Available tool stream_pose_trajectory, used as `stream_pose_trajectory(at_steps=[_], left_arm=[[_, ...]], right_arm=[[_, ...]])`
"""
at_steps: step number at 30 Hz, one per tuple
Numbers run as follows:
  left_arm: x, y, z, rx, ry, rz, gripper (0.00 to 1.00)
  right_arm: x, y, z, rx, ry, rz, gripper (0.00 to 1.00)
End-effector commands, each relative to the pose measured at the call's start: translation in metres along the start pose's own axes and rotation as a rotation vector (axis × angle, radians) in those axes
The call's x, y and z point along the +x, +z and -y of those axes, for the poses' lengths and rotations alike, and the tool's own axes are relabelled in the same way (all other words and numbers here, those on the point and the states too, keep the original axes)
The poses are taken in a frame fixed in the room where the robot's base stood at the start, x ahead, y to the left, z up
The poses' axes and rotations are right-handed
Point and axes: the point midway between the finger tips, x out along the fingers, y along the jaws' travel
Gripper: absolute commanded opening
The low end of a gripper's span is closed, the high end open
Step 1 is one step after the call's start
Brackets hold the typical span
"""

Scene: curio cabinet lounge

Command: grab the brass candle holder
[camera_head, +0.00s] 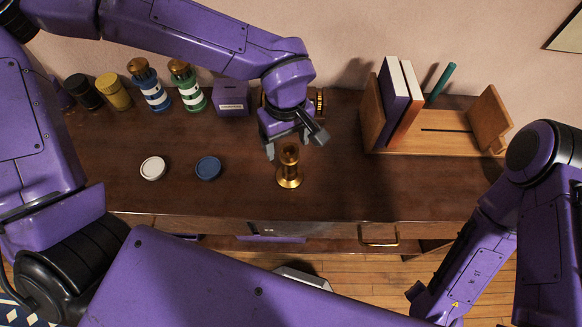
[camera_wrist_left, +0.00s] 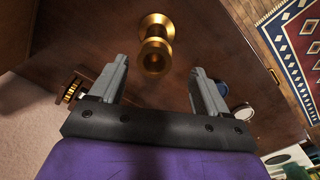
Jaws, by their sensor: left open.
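The brass candle holder (camera_head: 289,178) stands upright on the dark wooden cabinet top, near the middle of its front half. My left gripper (camera_head: 294,146) is open just above and behind it, with the holder's top close to the fingers in the head view. In the left wrist view the candle holder (camera_wrist_left: 155,48) shows beyond and between the two open fingers (camera_wrist_left: 162,78), with its round socket facing the camera. Nothing is between the fingers' pads that I can see as gripped. My right arm shows at the right edge, but its gripper is not visible.
A blue disc (camera_head: 208,168) and a white disc (camera_head: 153,168) lie left of the holder. Several jars and bottles, with a purple box (camera_head: 231,98), stand at the back left. A wooden book rack (camera_head: 440,135) stands at the right. The cabinet top (camera_head: 350,195) right of the holder is clear.

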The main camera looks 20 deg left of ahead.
Motion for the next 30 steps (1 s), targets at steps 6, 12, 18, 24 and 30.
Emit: stream_pose_trajectory(at_steps=[6,12,18,24,30], left_arm=[[0.03,0.002,-0.003,0.002,-0.005,-0.001,0.76],[0.059,0.003,-0.006,0.002,-0.001,0.0,0.76],[0.062,0.003,-0.007,0.003,0.001,0.0,0.76],[0.061,0.003,-0.007,0.003,0.0,0.0,0.21],[0.061,0.003,-0.007,0.003,0.001,0.0,0.0]], right_arm=[[-0.003,-0.002,0.0,0.0,-0.001,-0.001,0.0],[-0.003,-0.002,0.0,0.0,-0.001,-0.001,0.0],[-0.003,-0.002,0.0,0.0,-0.001,-0.001,0.0],[-0.003,-0.002,0.0,0.0,-0.001,-0.001,0.0],[-0.003,-0.002,0.0,0.0,-0.001,-0.001,0.0]])
